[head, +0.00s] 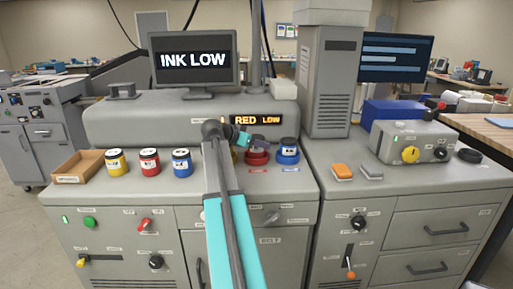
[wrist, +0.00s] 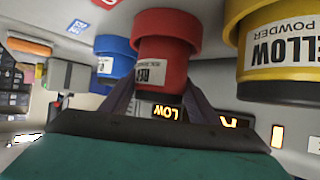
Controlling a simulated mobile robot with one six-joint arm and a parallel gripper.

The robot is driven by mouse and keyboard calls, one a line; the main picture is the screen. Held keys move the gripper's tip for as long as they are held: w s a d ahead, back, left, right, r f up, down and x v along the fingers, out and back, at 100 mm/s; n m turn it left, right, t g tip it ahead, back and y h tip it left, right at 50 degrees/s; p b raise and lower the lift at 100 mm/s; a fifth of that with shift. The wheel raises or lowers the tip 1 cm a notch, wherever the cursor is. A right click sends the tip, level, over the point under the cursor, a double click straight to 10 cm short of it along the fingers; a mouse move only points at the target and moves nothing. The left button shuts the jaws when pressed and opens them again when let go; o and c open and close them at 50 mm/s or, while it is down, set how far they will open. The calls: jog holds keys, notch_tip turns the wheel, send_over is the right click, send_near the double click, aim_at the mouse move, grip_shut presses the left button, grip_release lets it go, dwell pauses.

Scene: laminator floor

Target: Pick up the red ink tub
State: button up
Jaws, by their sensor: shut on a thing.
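The red ink tub (head: 257,155) is on the grey machine top at the right of the front row, with a wide red collar around its foot. My gripper (head: 262,142) is shut on its upper part from above. In the wrist view, which is upside down, the red tub (wrist: 163,55) sits between the two dark fingers (wrist: 160,95), and part of its label shows. It looks seated in the collar; I cannot see a gap. Another red tub (head: 150,162) stands apart on the left.
A blue tub (head: 288,151) stands close on the right, and a yellow tub (wrist: 275,50) close on the other side, mostly hidden by my arm in the head view. More yellow (head: 116,162) and blue (head: 182,163) tubs and a cardboard tray (head: 78,167) are left. A display reads "RED LOW" (head: 258,120) behind.

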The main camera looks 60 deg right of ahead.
jog(key=shift+r+b, duration=0.35)
jog(key=shift+r, duration=0.55)
jog(key=s+a+r+b, duration=0.1)
jog(key=s+a+b, duration=0.3)
jog(key=s+a, duration=0.6)
jog(key=shift+a+r, duration=0.35)
jog(key=shift+a, duration=0.85)
jog(key=shift+r, duration=0.1)
